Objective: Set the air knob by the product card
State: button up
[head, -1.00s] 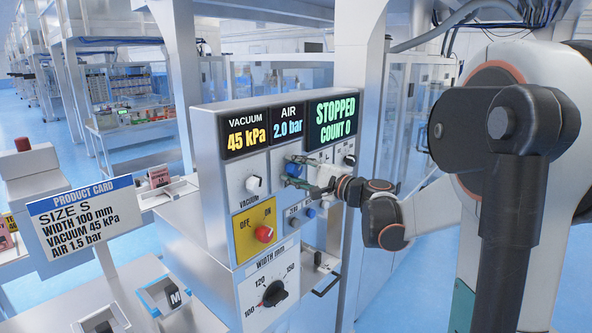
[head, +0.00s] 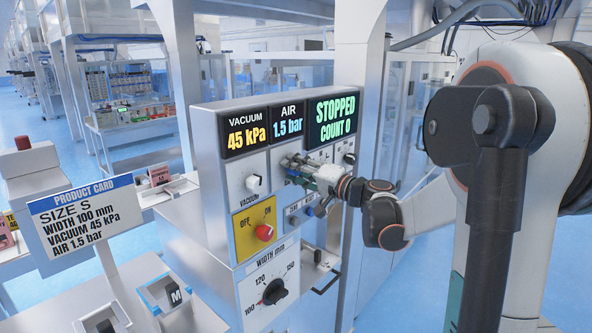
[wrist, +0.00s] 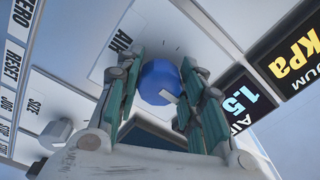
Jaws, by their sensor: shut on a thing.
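The blue air knob (wrist: 159,82) sits on the panel in the wrist view, between the fingers of my gripper (wrist: 160,92), which is shut on it. In the head view my gripper (head: 296,169) is at the panel below the air display and hides most of the knob. The air display (head: 287,127) reads 1.5 bar. The product card (head: 88,221) at the left reads size S, width 100 mm, vacuum 45 kPa, air 1.5 bar.
The vacuum display (head: 246,134) reads 45 kPa, and the status display (head: 332,118) reads stopped, count 0. The vacuum knob (head: 253,183), red off/on switch (head: 264,232) and black width knob (head: 274,291) are close to my gripper.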

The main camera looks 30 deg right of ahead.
jog(key=shift+n, duration=0.3)
jog(key=o, duration=1.1)
jog(key=shift+s, duration=0.1)
jog(key=v, duration=1.2)
jog(key=shift+f, duration=0.1)
jog(key=shift+a, duration=0.1)
